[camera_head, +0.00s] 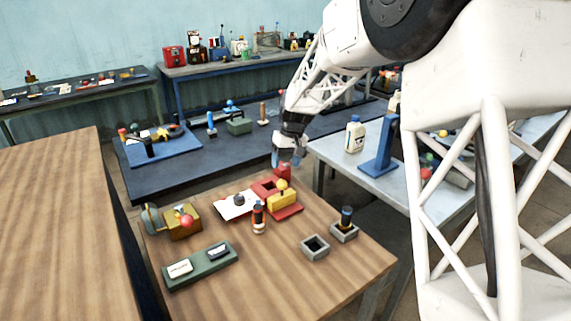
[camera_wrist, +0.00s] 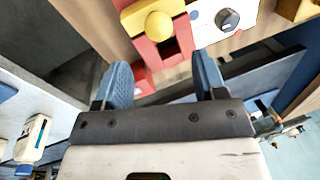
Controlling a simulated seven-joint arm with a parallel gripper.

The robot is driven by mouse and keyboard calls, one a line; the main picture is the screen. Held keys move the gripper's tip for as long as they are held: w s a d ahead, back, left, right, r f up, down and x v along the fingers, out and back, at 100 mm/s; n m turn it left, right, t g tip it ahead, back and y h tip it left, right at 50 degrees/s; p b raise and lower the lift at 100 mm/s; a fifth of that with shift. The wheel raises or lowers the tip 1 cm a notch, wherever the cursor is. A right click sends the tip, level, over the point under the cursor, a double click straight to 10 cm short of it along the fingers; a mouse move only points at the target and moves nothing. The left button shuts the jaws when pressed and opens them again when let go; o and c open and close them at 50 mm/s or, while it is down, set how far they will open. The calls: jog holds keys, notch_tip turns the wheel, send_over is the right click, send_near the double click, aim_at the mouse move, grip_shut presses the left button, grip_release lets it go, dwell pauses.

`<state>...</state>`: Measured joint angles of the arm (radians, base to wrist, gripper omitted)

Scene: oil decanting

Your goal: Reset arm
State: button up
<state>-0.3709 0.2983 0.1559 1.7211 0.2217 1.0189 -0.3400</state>
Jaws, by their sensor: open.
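My gripper (camera_head: 287,157) hangs above the far edge of the wooden table (camera_head: 300,283), over or near the red fixture with a yellow block (camera_head: 283,200). In the wrist view its two blue fingers (camera_wrist: 165,82) are spread apart with nothing between them. Beyond the fingertips in that view, the red fixture with its square opening (camera_wrist: 172,48) and the yellow knob (camera_wrist: 159,25) show. My arm comes down from the upper right in the head view.
On the wooden table are a bottle with a dark top (camera_head: 258,218), two grey square holders (camera_head: 315,247), a green tray (camera_head: 200,267) and a brass box (camera_head: 181,221). A white jug (camera_head: 355,134) and blue stand (camera_head: 381,150) occupy the right bench. The table's front middle is clear.

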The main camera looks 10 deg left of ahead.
jog(key=s+d+r+m+t, duration=0.1)
jog(key=s+d+r+m, duration=0.1)
jog(key=s+d+r, duration=0.6)
jog(key=s+d+r+m+t, duration=0.1)
jog(key=s+d+r, duration=0.3)
jog(key=s+d, duration=0.85)
jog(key=s+d+m, duration=0.1)
jog(key=s+d, duration=0.3)
jog(key=s, duration=0.4)
jog(key=s+d+f+m+t+h, duration=0.1)
jog(key=s+d, duration=0.3)
jog(key=s, duration=0.5)
jog(key=s+d+f+m+h, duration=0.1)
jog(key=s+d+m, duration=0.1)
jog(key=s+d, duration=0.3)
jog(key=shift+s+t, duration=0.4)
jog(key=shift+s, duration=1.45)
jog(key=shift+f, duration=0.1)
